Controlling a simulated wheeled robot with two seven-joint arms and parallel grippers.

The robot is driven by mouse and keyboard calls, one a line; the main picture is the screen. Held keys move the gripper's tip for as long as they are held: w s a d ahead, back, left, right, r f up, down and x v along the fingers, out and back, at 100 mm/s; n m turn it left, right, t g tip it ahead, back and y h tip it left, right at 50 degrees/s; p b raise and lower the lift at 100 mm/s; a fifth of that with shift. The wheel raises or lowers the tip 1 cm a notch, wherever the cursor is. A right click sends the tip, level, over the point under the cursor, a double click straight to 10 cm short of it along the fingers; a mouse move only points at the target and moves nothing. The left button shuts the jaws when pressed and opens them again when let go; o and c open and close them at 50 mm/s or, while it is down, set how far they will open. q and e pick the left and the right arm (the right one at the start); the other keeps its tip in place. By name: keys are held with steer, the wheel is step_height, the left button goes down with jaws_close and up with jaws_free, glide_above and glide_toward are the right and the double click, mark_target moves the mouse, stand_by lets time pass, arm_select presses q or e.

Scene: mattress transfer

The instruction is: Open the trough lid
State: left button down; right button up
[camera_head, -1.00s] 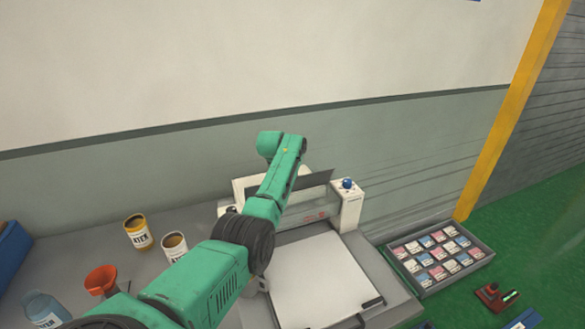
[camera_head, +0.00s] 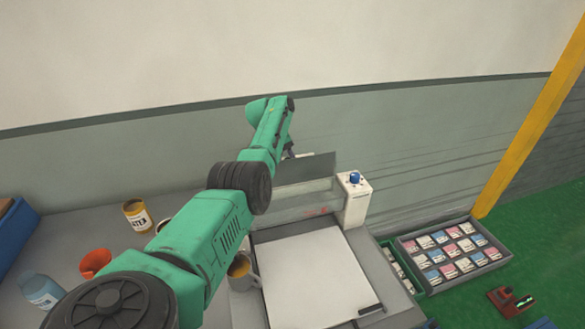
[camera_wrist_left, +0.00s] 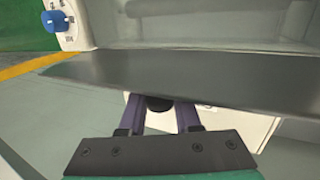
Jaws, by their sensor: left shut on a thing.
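The trough lid is a dark grey flat panel (camera_head: 312,168) at the back of the white machine. It stands raised above the trough opening in the head view. In the left wrist view the lid (camera_wrist_left: 190,75) spans the picture as a wide dark plate. My left gripper (camera_wrist_left: 160,106) has its two fingers at the lid's near edge, shut on a small dark round knob there. In the head view my left gripper (camera_head: 289,152) is at the lid's upper left and partly hidden by my arm. My right gripper is in neither view.
The machine's white post with a blue knob (camera_head: 354,179) stands right of the lid. A white sheet (camera_head: 312,275) lies in front. A mug (camera_head: 243,272), a yellow-banded can (camera_head: 137,215) and an orange funnel (camera_head: 95,263) stand left. A tray of packets (camera_head: 452,250) is at right.

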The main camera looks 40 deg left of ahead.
arm_select(q)
steer(key=c, duration=0.7)
jaws_free()
steer(key=shift+o, duration=0.3)
steer(key=b+v, duration=0.2)
steer(key=v, duration=1.2)
steer(key=shift+r, duration=0.25)
steer(key=shift+s+f, duration=0.1)
